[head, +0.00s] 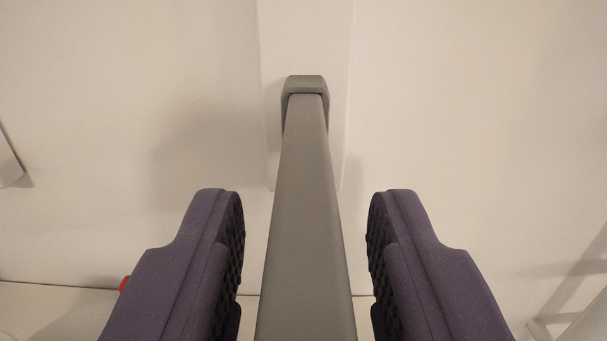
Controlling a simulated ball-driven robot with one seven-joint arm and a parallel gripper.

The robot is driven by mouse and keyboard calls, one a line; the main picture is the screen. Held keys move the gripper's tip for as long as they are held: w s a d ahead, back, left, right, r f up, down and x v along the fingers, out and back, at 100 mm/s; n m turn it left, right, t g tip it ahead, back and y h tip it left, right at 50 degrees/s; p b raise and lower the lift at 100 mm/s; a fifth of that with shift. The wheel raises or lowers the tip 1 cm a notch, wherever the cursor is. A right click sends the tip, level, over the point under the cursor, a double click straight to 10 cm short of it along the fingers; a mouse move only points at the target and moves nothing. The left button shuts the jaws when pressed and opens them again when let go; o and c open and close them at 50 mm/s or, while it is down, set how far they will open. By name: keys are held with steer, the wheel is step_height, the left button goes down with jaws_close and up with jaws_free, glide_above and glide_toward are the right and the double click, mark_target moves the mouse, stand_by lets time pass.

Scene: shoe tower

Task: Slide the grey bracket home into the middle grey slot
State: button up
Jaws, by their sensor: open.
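The grey bracket (308,215) is a long bar that runs from the bottom middle of the head view up to the white back surface. Its far end meets a grey collar (306,84), which looks like the slot, on a pale vertical strip (305,40). The bar's end seems to sit at or inside the collar; how deep I cannot tell. My gripper (306,225) has purple fingers with dark textured pads, one on each side of the bar. The fingers are open, with a gap between each pad and the bar.
A pale wall (130,90) fills most of the view. A small red thing (124,284) shows behind the left finger. A light object (8,160) is cut off at the left edge. A pale post (590,320) stands at the lower right.

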steer(key=shift+c, duration=0.4)
jaws_close()
steer(key=shift+s, duration=0.75)
steer(key=shift+s+b, duration=0.45)
steer(key=shift+s, duration=0.75)
steer(key=s+r+p, duration=0.5)
steer(key=r+p, duration=0.1)
steer(key=r, duration=0.5)
steer(key=shift+d, duration=0.15)
